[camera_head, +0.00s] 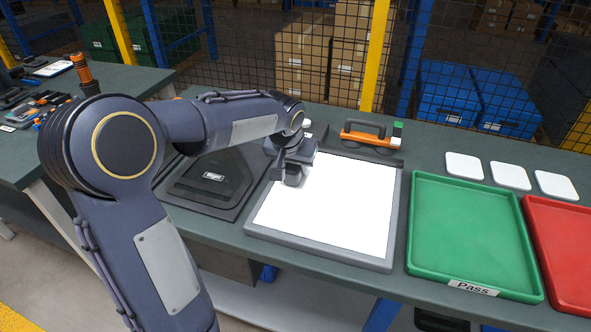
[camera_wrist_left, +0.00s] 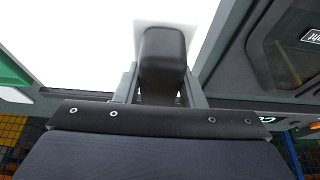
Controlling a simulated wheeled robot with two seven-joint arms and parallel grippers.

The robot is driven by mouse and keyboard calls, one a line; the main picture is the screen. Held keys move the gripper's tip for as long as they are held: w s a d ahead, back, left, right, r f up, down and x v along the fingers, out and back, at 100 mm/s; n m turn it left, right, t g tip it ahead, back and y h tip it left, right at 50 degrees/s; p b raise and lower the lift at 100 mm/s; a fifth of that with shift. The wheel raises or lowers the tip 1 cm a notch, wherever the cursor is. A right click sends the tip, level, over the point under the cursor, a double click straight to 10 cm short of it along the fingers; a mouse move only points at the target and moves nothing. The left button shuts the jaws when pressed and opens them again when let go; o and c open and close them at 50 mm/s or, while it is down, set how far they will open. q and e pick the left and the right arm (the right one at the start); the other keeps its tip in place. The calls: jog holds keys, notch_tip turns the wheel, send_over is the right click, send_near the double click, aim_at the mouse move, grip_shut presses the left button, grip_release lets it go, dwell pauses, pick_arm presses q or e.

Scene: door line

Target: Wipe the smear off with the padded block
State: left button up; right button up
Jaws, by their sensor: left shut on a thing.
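My left gripper (camera_head: 292,166) is over the left part of a bright white panel (camera_head: 340,208) in a grey frame. It is shut on a dark, rounded block (camera_head: 293,178), which I take to be the padded block. In the left wrist view the block (camera_wrist_left: 163,50) sits between the two fingers of the gripper (camera_wrist_left: 162,88), against the white surface. I cannot tell for sure whether it touches the panel. No clear smear shows on the visible white surface; a pale grey patch borders the block in the wrist view. My right gripper is out of view.
A black case (camera_head: 214,178) lies left of the panel. An orange and black handled tool (camera_head: 367,134) is at its back edge. A green tray (camera_head: 470,235) marked Pass and a red tray (camera_head: 568,250) are to the right, with white pads (camera_head: 464,166) behind them.

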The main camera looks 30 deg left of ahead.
pick_arm(q)
jog(key=shift+d+r+p, duration=0.2)
jog(key=shift+r+p, duration=0.1)
jog(key=shift+r, duration=0.3)
jog(key=shift+a+r+p, duration=0.15)
jog(key=shift+r+p, duration=0.45)
jog(key=shift+r, duration=0.15)
jog(key=shift+r+p, duration=1.2)
jog(key=shift+r, duration=0.3)
